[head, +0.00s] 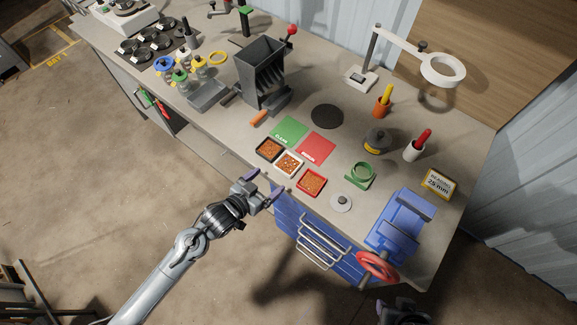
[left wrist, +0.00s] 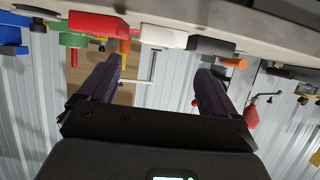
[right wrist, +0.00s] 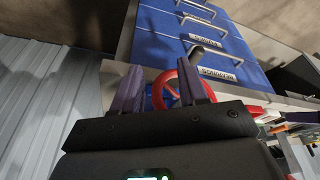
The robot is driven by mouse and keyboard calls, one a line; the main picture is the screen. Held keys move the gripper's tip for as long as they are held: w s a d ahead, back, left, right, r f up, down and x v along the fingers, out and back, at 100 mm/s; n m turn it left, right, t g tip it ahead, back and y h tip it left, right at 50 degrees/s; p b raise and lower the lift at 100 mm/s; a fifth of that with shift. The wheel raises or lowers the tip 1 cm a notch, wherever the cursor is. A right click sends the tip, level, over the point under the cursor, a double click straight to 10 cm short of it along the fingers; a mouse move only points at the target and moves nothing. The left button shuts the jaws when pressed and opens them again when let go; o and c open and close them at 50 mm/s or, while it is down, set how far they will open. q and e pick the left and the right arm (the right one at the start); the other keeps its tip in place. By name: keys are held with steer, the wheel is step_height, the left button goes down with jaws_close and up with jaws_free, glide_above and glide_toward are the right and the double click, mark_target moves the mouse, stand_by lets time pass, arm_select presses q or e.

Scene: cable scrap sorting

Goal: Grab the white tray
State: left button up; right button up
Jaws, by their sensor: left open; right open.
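The white tray (head: 289,170), filled with orange-brown granules, sits on the bench near its front edge, between a black tray (head: 258,151) and a red tray (head: 302,192). In the left wrist view the white tray (left wrist: 163,37) shows edge-on beyond the fingers, between the red and black trays. My left gripper (head: 265,190) is open and empty just off the bench's front edge, close to the white tray but apart from it. In the left wrist view its two fingers (left wrist: 160,80) stand wide apart. My right gripper (right wrist: 167,85) is open and empty, facing the red handwheel and blue drawers.
A green card (head: 289,130) and a red card (head: 316,148) lie behind the trays. A hopper (head: 262,75) stands behind. Blue drawers (head: 318,240) are below the edge.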

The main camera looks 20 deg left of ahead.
mark_target(281, 170)
arm_select(q)
steer(key=x, duration=0.4)
steer(key=shift+w, duration=0.2)
steer(key=x, duration=0.4)
steer(key=shift+w+f+b, duration=0.15)
steer(key=shift+w+b, duration=0.05)
steer(key=shift+b, duration=0.2)
steer(key=shift+s+a+f, duration=0.1)
steer(key=shift+a+f, duration=0.05)
steer(key=shift+f, duration=0.2)
steer(key=shift+w+d+r, duration=0.25)
steer(key=shift+w+d, duration=0.1)
steer(key=shift+w, duration=0.25)
steer(key=shift+s+a, duration=0.15)
steer(key=shift+s, duration=0.05)
steer(key=c, duration=0.8)
arm_select(e)
steer(key=shift+w+f, duration=0.3)
steer(key=shift+w, duration=0.05)
arm_select(q)
steer(key=shift+r, duration=0.1)
